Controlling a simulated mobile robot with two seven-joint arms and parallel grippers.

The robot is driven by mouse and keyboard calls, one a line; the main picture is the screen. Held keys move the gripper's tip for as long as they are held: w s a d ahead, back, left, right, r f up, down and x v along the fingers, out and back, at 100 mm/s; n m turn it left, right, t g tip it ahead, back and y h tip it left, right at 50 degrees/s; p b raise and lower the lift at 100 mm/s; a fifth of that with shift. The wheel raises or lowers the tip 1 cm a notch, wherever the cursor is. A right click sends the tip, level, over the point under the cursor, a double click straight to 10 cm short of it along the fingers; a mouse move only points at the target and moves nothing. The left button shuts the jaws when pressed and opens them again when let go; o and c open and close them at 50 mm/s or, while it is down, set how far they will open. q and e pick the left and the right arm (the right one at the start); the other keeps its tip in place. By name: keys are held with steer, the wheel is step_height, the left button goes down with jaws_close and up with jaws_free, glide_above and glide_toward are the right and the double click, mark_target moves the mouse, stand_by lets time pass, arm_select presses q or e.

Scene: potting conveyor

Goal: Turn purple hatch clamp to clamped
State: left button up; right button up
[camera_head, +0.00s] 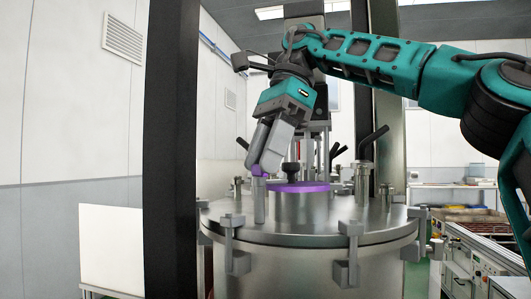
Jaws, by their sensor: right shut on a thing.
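The purple hatch (302,187) is a flat purple disc on a short steel neck (299,208) on top of the round metal vessel (320,232). A dark knob (291,170) stands above the disc. A small purple clamp part (258,171) shows at the hatch's left side, above an upright steel post (260,205). My right gripper (262,172) reaches down from above and is shut on the purple clamp, with its fingers hiding much of it. The clamp's exact angle cannot be told. My left gripper is not in view.
Several bolt clamps (349,242) ring the vessel's lid. Steel fittings with black handles (371,141) rise behind the hatch on the right. A dark vertical post (171,150) stands at the left. A bench with equipment (465,250) is at the right.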

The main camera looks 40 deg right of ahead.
steer(key=shift+n, duration=0.4)
steer(key=o, duration=1.1)
steer(key=shift+c, duration=0.2)
steer(key=shift+m, duration=0.3)
